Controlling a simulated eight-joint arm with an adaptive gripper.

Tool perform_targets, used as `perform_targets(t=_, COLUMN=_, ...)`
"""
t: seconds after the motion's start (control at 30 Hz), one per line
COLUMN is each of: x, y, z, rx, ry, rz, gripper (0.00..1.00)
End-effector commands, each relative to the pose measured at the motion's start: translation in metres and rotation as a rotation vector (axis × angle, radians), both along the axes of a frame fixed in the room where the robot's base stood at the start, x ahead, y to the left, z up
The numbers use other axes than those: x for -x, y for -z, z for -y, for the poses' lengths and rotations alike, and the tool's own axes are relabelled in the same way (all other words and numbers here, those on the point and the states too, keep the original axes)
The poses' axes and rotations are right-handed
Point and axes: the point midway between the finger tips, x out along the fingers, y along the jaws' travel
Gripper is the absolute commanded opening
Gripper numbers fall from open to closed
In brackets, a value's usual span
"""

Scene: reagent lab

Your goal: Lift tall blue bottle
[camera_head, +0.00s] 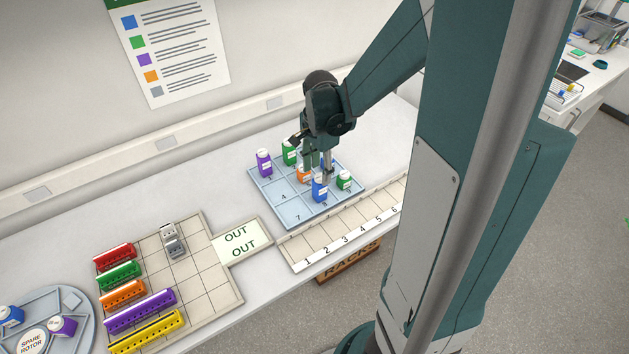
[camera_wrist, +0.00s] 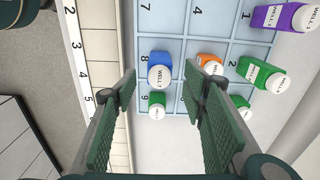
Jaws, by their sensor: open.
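A blue bottle (camera_head: 320,190) with a white cap stands upright near the front of the light blue numbered tray (camera_head: 291,211). In the wrist view the blue bottle (camera_wrist: 159,64) lies between the lines of my two fingers, beyond their tips. My gripper (camera_head: 318,170) points down over the tray, just behind this bottle in the head view. In the wrist view my gripper (camera_wrist: 165,80) is open, with nothing held between its fingers.
A short green bottle (camera_head: 344,181) stands close right of the blue bottle. An orange bottle (camera_head: 304,174) is close behind left. A taller green bottle (camera_head: 289,152) and a purple bottle (camera_head: 264,162) stand farther back. The front-left tray compartments are empty. A numbered rack strip (camera_head: 345,232) runs in front.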

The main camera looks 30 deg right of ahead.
Motion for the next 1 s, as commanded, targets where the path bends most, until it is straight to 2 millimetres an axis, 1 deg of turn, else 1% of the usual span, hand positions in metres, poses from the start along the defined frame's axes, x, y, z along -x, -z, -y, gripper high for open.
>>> perform_targets(t=0.2, x=-0.001, y=0.002, z=0.004, rx=-0.004, ry=0.033, rz=-0.012, gripper=0.43)
perform_targets(t=0.57, x=-0.001, y=0.003, z=0.004, rx=-0.004, ry=0.033, rz=-0.012, gripper=0.43)
perform_targets(t=1.0, x=-0.001, y=0.027, z=0.004, rx=-0.004, ry=0.032, rz=-0.012, gripper=0.43)
